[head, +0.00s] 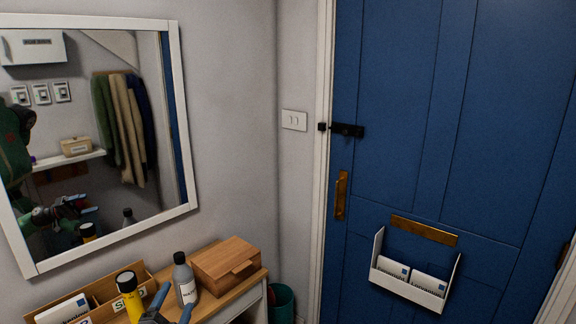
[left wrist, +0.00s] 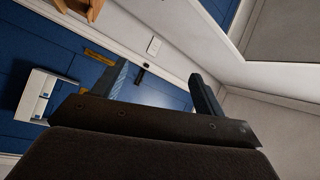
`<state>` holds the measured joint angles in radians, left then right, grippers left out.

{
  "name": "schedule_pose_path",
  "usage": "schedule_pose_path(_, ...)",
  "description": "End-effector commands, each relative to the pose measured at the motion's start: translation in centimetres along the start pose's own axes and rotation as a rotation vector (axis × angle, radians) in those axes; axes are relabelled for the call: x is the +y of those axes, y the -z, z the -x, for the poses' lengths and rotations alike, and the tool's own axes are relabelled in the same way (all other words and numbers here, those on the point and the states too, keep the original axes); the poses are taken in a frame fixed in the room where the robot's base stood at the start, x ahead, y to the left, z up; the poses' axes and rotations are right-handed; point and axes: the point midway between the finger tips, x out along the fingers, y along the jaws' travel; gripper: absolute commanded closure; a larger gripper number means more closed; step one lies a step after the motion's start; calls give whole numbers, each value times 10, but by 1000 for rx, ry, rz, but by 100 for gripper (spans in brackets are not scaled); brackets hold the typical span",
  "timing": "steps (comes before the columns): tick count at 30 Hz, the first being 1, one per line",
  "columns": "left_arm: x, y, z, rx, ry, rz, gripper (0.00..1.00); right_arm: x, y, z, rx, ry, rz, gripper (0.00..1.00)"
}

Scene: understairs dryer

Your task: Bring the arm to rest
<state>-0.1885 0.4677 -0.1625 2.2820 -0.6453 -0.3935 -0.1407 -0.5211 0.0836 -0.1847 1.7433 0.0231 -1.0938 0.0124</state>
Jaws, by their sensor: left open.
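My left gripper (head: 169,312) shows at the bottom edge of the head view, in front of the shelf. Its two blue-grey fingers are apart with nothing seen between them. In the left wrist view the left gripper (left wrist: 162,85) is open and empty, with the blue door and pale wall beyond its fingers. In the head view a yellow and black torch-like object (head: 130,299) stands just left of the fingers. A grey bottle (head: 184,280) with a white label stands just behind them. I cannot tell whether either is touched. My right gripper is not in view.
A wooden box (head: 225,266) sits at the shelf's right end, and a wooden organiser (head: 107,288) holds papers at left. A white-framed mirror (head: 182,120) hangs above. The blue door (head: 400,90) carries a white letter holder (head: 413,292). A green bin (head: 282,302) stands beside the shelf.

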Motion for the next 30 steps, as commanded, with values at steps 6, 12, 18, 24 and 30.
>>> schedule_pose_path(6, 67, -38, 71, -393, -191, 322, 28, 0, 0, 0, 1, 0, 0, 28)
schedule_pose_path(12, 132, -48, 158, -736, -412, 569, 28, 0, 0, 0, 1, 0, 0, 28)
schedule_pose_path(18, 168, -37, 227, -959, -585, 706, 28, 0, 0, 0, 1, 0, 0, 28)
schedule_pose_path(24, 186, -22, 273, -1097, -706, 782, 28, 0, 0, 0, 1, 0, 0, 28)
schedule_pose_path(30, 196, -8, 308, -1192, -802, 832, 28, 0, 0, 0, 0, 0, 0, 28)
